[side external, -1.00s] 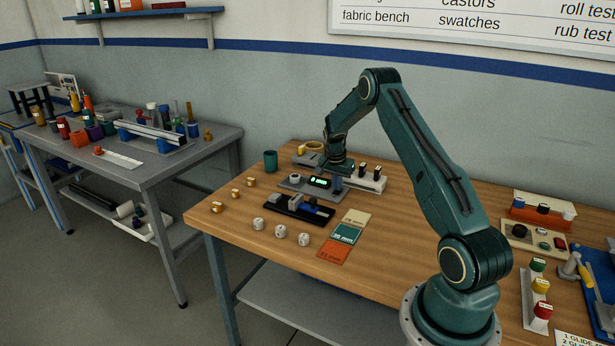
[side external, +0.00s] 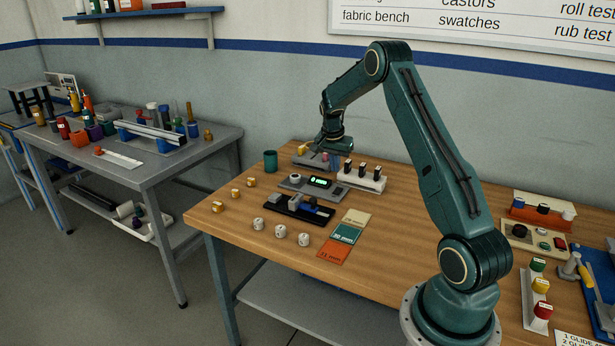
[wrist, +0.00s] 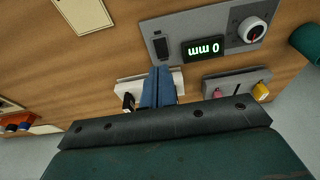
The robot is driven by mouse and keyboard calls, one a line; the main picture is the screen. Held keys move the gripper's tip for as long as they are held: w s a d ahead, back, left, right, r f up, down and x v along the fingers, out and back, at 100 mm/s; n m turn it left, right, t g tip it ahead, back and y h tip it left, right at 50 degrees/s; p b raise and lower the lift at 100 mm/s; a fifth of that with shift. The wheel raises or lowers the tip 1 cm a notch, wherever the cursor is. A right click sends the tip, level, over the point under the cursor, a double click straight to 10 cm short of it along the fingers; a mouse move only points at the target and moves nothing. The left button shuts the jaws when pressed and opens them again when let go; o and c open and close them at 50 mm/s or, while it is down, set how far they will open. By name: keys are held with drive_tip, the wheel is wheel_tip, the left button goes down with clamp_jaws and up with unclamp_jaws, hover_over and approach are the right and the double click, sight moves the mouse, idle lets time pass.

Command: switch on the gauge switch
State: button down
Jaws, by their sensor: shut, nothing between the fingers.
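The gauge is a grey box (wrist: 180,26) on the wooden bench, and it also shows in the side external view (side external: 289,187). A white knob (wrist: 252,30) with a red mark sits at one end. The dark gauge switch (wrist: 161,47) sits at the other end; its exact tilt is too small to tell. My gripper (wrist: 158,69) is shut and empty, its blue fingertips just below the switch in the wrist view. In the side external view my gripper (side external: 331,153) hangs raised behind the gauge, apart from it.
A white block (side external: 362,180) with black-topped pegs stands beside the gauge. A grey block (wrist: 235,79) with pink and yellow parts lies near my fingers. A green cup (side external: 270,160) stands left.

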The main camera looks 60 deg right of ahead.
drive_tip(key=shift+a+r, duration=0.4)
drive_tip(key=shift+r, duration=0.3)
drive_tip(key=shift+a+r, duration=0.35)
drive_tip(key=shift+r, duration=0.4)
drive_tip(key=shift+a+r, duration=0.4)
drive_tip(key=shift+r, duration=0.3)
drive_tip(key=shift+a+r, duration=0.1)
drive_tip(key=s+a+r+n+t, duration=0.2)
drive_tip(key=a+r+n, duration=0.2)
drive_tip(key=a+r, duration=0.55)
drive_tip(key=s+a+r+n+t, duration=0.1)
drive_tip(key=s+a+r+n, duration=0.25)
drive_tip(key=a+r, duration=0.65)
drive_tip(key=s+a+f+n+t+y, duration=0.2)
drive_tip(key=s+a+n, duration=0.8)
drive_tip(key=s+a, duration=0.7)
drive_tip(key=shift+s+a+f+t+y, duration=0.25)
drive_tip(key=shift+a+f, duration=0.35)
drive_tip(key=shift+a, duration=0.35)
